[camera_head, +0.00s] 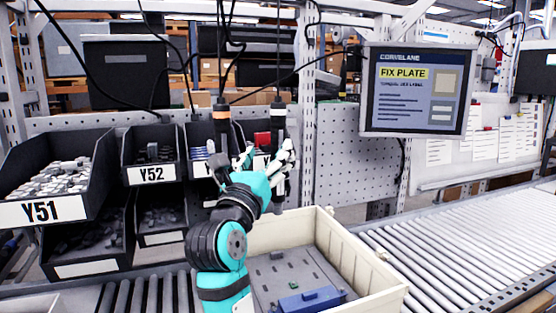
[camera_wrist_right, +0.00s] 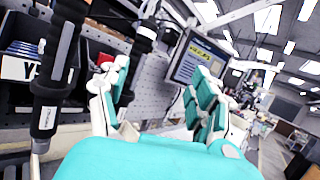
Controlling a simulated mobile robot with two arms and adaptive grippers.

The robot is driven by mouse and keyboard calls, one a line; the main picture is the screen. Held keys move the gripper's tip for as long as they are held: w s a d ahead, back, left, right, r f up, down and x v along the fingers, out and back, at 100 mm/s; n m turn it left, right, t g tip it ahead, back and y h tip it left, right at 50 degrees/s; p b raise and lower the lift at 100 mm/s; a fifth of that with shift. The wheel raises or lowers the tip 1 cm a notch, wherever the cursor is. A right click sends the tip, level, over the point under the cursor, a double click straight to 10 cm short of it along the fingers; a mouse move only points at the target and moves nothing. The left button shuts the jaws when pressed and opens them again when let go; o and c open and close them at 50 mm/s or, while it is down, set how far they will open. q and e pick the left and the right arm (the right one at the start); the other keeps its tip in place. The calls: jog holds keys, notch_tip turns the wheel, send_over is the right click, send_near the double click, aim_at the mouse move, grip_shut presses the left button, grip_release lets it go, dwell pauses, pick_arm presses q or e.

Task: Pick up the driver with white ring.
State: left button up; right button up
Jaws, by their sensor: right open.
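The driver with the white ring (camera_head: 278,118) hangs upright on a cable in front of the bins. In the right wrist view (camera_wrist_right: 147,35) it shows beyond the fingers, in the gap between them. My right gripper (camera_head: 267,160) is open, its fingers spread beside the lower part of this driver; I cannot tell whether they touch it. It also shows in the wrist view (camera_wrist_right: 158,95). A second driver with an orange ring (camera_head: 221,112) hangs to the left; its lower part is hidden by my gripper. My left gripper is not in view.
Dark bins stand on the left, including Y51 (camera_head: 42,211) and Y52 (camera_head: 152,174). A cream crate (camera_head: 370,272) with a grey plate and a blue part sits below on the roller conveyor (camera_head: 450,245). A monitor (camera_head: 416,90) hangs at the right.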

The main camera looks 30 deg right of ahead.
jog(key=w+y, duration=0.2)
jog(key=p, duration=0.4)
send_near(276, 130)
jog(key=shift+m+y, duration=0.3)
jog(key=x, duration=0.6)
jog(key=shift+d, duration=0.35)
jog(key=x, duration=0.1)
jog(key=p+x, duration=0.1)
jog(key=x, duration=0.3)
jog(key=shift+a+r+p, duration=0.1)
jog(key=shift+r+p, duration=0.15)
jog(key=shift+p, duration=0.1)
jog(key=shift+w+d, duration=0.25)
jog(key=shift+d, duration=0.05)
jog(key=shift+a, duration=0.1)
jog(key=shift+c, duration=0.2)
